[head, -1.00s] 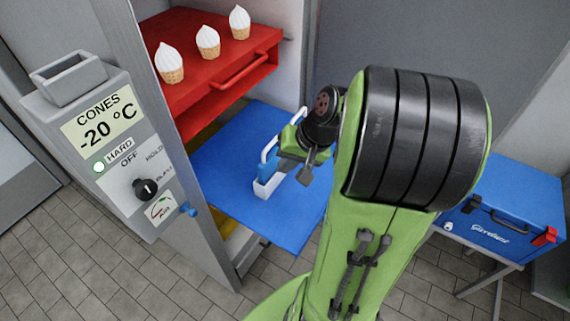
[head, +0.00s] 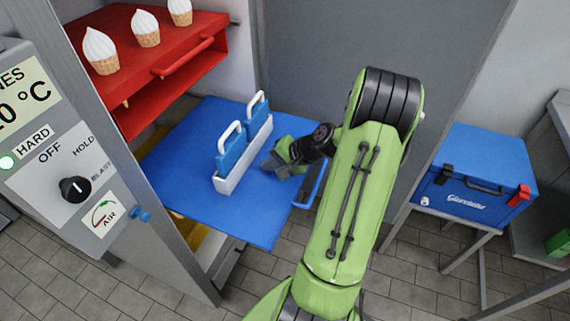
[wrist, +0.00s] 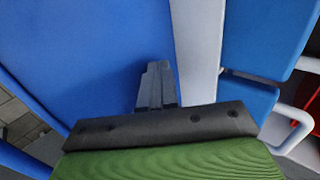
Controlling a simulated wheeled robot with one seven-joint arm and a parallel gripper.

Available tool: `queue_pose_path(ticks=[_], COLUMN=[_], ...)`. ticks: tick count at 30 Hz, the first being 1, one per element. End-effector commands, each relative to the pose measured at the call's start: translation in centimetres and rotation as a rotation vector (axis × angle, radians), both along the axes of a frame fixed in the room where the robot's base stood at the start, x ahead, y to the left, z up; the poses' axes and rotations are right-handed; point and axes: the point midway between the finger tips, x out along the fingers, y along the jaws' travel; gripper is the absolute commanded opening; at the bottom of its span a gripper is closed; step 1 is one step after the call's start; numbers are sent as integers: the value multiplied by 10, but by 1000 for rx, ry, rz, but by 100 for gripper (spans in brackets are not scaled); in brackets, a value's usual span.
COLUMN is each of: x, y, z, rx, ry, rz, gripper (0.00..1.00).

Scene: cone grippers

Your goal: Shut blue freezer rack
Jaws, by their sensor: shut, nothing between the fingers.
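The blue freezer rack (head: 185,145) is slid out of the cabinet as a flat shelf; it fills much of the wrist view (wrist: 90,60). Its blue handle (head: 311,186) is on the right edge. On the rack stands a long white holder (head: 244,158) with two blue pieces, one nearer (head: 231,153) and one farther (head: 257,110), each with a white loop handle. My gripper (head: 270,166) is shut and empty, low over the rack, between the holder and the rack handle. In the wrist view its fingers (wrist: 156,86) are together beside the white holder (wrist: 198,50); contact cannot be told.
A red rack (head: 170,65) with several cones is above left, also slid partly out. The grey control panel (head: 60,150) stands at front left. A blue cool box (head: 475,180) rests on a stand at right. Tiled floor (head: 265,285) is open in front.

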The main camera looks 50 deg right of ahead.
Motion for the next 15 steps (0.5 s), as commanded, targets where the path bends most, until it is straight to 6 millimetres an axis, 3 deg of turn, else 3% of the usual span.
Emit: queue_pose_path(ticks=[6, 15], x=[24, 25], y=[9, 9], z=[1, 2], rx=[-2, 0], ry=[0, 1], rz=[1, 0], gripper=[0, 0])
